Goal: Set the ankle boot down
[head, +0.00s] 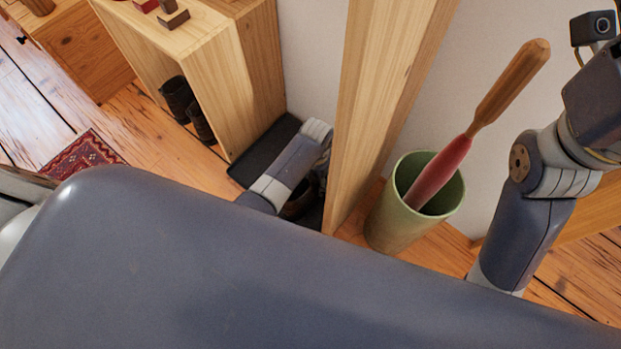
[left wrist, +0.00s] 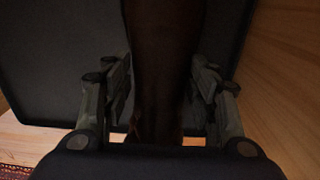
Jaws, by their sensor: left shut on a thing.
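The dark brown ankle boot (left wrist: 165,50) stands between the two fingers of my left gripper (left wrist: 162,85) in the left wrist view. The fingers are shut on it. A black tray (left wrist: 60,85) lies behind and below the boot there. In the head view the tray (head: 262,152) lies on the floor between the wooden cabinet and a timber post. A small brown part of the boot (head: 298,205) shows low over the tray, mostly hidden by my arm and body. I cannot tell whether its sole touches the tray. My right gripper is out of view.
A timber post (head: 372,90) rises close to the right of my left wrist. A green bin (head: 393,225) with a red and wooden-handled object stands beyond it. The open wooden cabinet (head: 215,75) is on the left, with dark footwear (head: 180,100) inside.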

